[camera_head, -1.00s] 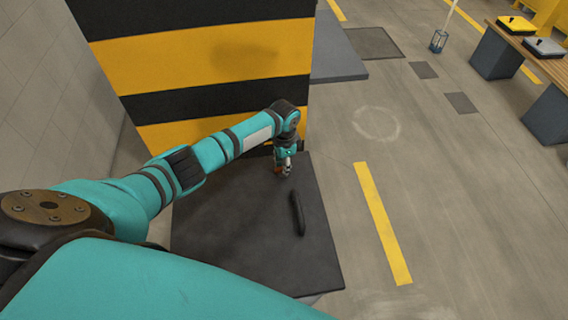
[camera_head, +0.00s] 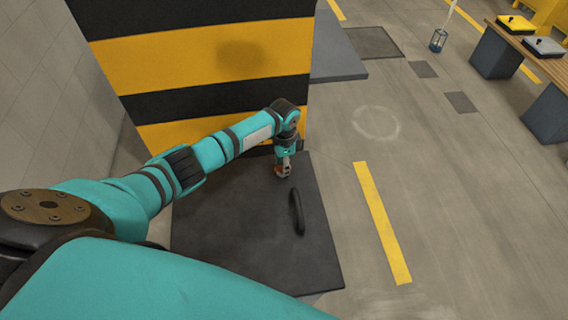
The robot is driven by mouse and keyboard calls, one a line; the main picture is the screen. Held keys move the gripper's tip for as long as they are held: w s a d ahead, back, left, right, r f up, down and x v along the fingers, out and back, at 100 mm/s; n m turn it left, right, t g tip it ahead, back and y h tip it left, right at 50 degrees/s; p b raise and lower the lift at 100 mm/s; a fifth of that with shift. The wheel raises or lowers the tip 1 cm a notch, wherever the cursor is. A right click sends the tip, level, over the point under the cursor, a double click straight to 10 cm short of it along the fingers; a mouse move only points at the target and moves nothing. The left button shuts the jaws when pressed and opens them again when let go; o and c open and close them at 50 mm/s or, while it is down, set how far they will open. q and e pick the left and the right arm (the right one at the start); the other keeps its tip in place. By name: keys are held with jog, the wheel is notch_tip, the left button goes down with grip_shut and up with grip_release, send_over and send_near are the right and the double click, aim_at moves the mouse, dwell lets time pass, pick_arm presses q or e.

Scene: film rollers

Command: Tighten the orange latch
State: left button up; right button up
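The orange latch (camera_head: 279,171) shows as a small orange-brown patch near the far edge of a dark panel (camera_head: 235,230). My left gripper (camera_head: 284,172) points down right at the latch, and its fingers partly hide it. The fingers are too small here to tell whether they are open or closed on the latch. A black bar handle (camera_head: 297,212) stands on the panel, to the right of and nearer than the gripper. My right gripper is not in view.
A black-and-yellow striped block (camera_head: 215,75) rises directly behind the panel. A grey wall (camera_head: 45,100) stands at the left. Open floor with a yellow line (camera_head: 383,222) lies to the right.

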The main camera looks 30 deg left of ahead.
pick_arm(q)
notch_tip(320, 180, up, 12)
dwell(0.7)
dwell(0.4)
